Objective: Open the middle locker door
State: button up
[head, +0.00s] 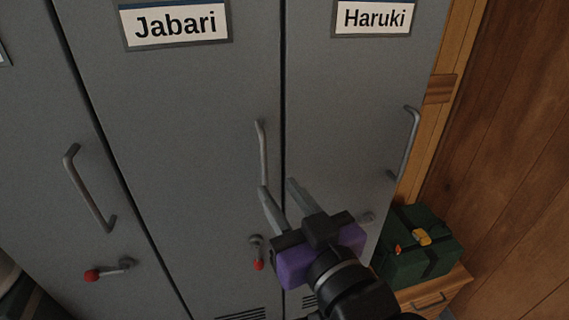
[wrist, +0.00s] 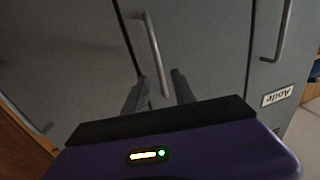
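The middle locker door (head: 190,130) is grey, carries a "Jabari" label and looks shut. Its upright bar handle (head: 263,150) is near its right edge. Below that handle is a small latch lever with a red tip (head: 258,265). My gripper (head: 277,184) is open, its two fingers pointing at the lockers near the lower end of this handle. In the wrist view the handle (wrist: 150,50) appears between the spread fingers (wrist: 160,76). I cannot tell whether they touch it. Nothing is held.
The right locker (head: 345,100), labelled "Haruki", and a left locker (head: 40,130) adjoin, each with a bar handle. A green box (head: 415,250) sits on a low wooden cabinet (head: 445,290) at the right, beside a wooden wall (head: 510,150).

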aim_at(266, 172)
jog(key=shift+p+x, duration=0.65)
jog(key=shift+x, duration=3.2)
jog(key=shift+f, duration=0.1)
grip_shut()
